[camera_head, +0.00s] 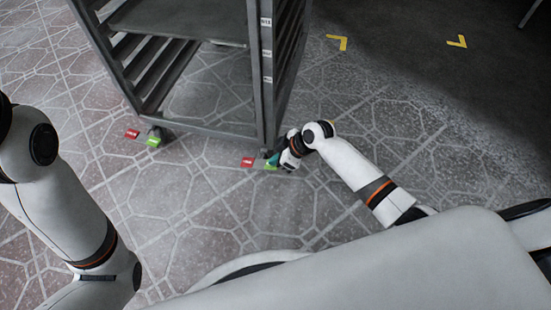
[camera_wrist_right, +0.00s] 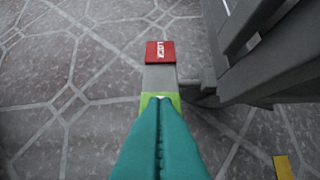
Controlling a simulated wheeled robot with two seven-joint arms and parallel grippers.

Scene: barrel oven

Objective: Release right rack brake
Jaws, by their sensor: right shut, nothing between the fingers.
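The right rack brake on the rack's near right caster has a red pedal (camera_head: 248,162) and a green pedal (camera_head: 271,165). In the right wrist view the red pedal (camera_wrist_right: 160,52) is marked LOCK, and part of the green pedal (camera_wrist_right: 175,101) shows just beyond my fingertips. My right gripper (camera_head: 277,159) is low beside this caster, close to the green pedal. Its teal fingers (camera_wrist_right: 160,108) are shut together with nothing between them and overlap the green pedal; I cannot tell whether they touch it. My left arm shows, but its gripper is out of view.
The grey metal rack (camera_head: 267,100) stands directly above the caster. Its near left caster has another red pedal (camera_head: 132,134) and green pedal (camera_head: 153,142). Yellow floor marks (camera_head: 456,41) lie at the back right. The tiled floor in front is clear.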

